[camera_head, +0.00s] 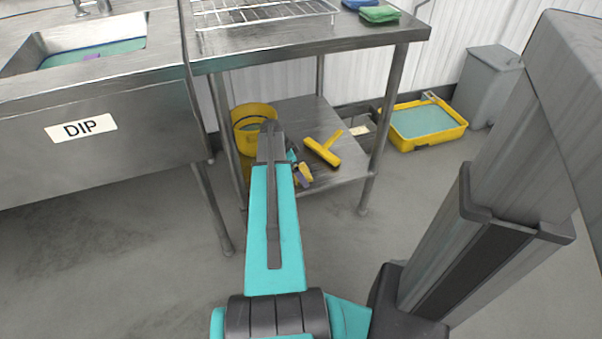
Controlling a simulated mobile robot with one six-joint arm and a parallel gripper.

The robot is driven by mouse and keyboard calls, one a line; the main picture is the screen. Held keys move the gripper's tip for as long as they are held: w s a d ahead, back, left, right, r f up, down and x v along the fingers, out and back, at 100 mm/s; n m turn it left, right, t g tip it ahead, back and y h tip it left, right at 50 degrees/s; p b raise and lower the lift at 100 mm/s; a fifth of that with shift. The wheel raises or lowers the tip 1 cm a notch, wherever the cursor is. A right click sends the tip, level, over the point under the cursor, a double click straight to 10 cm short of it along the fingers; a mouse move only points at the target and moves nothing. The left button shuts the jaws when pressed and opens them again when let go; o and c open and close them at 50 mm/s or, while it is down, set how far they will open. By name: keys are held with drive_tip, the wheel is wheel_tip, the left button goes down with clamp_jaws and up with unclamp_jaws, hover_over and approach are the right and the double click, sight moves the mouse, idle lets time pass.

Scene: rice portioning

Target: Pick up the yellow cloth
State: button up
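A small yellow patch (306,172) shows on the lower shelf just right of my forearm, with a bit of purple beside it. It may be the yellow cloth, but it is too small and too covered to be sure. My arm reaches away toward the shelf under the steel table. My gripper is mostly hidden behind the forearm, at or near this yellow patch; dark and teal parts show there. I cannot see its fingertips, whether it is open or shut, or whether it touches the patch.
A yellow squeegee-like tool (323,151) lies on the lower shelf (305,112), right of a yellow bucket (252,112). Table legs flank the arm. Green (379,14) and blue cloths or sponges lie on top near a wire rack (262,13). A yellow tub (406,143) stands on the floor.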

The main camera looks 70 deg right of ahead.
drive_tip(key=c, duration=1)
wheel_tip(320, 180, up, 10)
drive_tip(key=p, duration=0.2)
drive_tip(key=shift+p, duration=0.3)
